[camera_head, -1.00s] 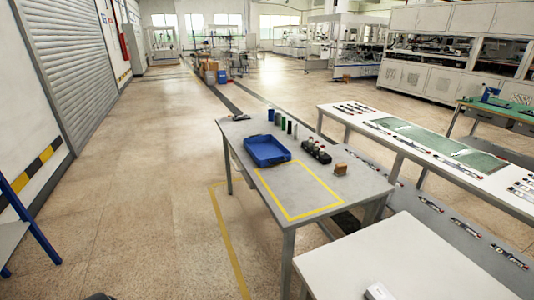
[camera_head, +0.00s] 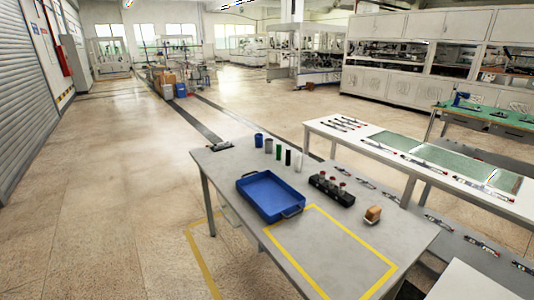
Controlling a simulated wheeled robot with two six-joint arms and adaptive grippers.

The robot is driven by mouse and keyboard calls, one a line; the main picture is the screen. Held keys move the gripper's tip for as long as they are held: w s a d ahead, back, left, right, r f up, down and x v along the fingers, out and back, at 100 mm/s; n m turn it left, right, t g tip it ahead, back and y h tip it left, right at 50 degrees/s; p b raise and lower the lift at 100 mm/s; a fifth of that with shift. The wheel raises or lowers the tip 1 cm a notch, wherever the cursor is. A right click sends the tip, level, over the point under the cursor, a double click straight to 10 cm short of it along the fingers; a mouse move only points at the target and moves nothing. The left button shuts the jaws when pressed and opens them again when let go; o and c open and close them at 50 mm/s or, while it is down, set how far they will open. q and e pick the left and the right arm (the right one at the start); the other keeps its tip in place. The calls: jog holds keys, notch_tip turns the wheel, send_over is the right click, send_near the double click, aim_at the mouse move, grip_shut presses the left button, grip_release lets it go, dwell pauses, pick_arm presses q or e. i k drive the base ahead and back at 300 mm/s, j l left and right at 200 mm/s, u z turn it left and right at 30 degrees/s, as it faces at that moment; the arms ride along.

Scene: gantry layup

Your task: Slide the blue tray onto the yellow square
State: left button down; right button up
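The blue tray (camera_head: 271,197) lies on the grey table (camera_head: 226,168), left of the table's middle. It is empty and has dark handles at its ends. The yellow square (camera_head: 341,225) is an outline on the tabletop, to the right of and nearer than the tray. The tray's near right end is close to the outline's upper left corner; I cannot tell if they touch. Neither of my grippers is in view.
A black holder with red-topped items (camera_head: 331,189) and a small brown block (camera_head: 373,214) stand behind the outline. Several cylinders (camera_head: 278,152) stand behind the tray. A dark tool (camera_head: 220,146) lies at the far left corner. A white bench (camera_head: 390,155) stands to the right.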

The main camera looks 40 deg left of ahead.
aim_at(271, 197)
jog(key=i+j+z, duration=0.15)
jog(key=j+z, duration=0.2)
jog(key=j, duration=1.6)
jog(key=j+z, duration=0.3)
jog(key=j, duration=1.65)
